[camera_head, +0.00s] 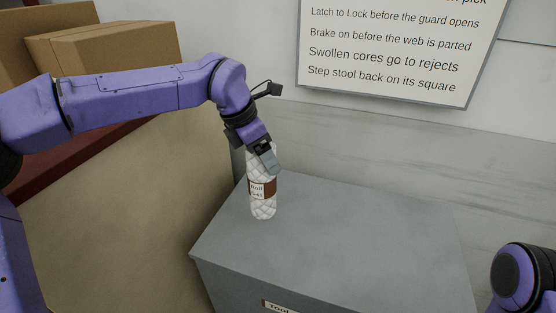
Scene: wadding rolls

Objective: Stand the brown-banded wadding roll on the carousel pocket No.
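The brown-banded wadding roll (263,205) is white with a quilted pattern and has a brown band with a printed label around its middle. It appears upright on the grey cabinet top (340,235), near its left edge. My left gripper (267,160) comes down from above onto the roll's upper end, with a finger overlapping it. The far finger is hidden, so I cannot tell whether the fingers are closed on the roll. My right gripper is out of view; only a part of my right arm shows at the lower right. I see no carousel or pocket.
A white sign (395,50) with printed rules hangs on the wall behind. Cardboard boxes (115,55) are stacked at the upper left. The cabinet's front carries a partly cut-off label (281,306). The cabinet top right of the roll is clear.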

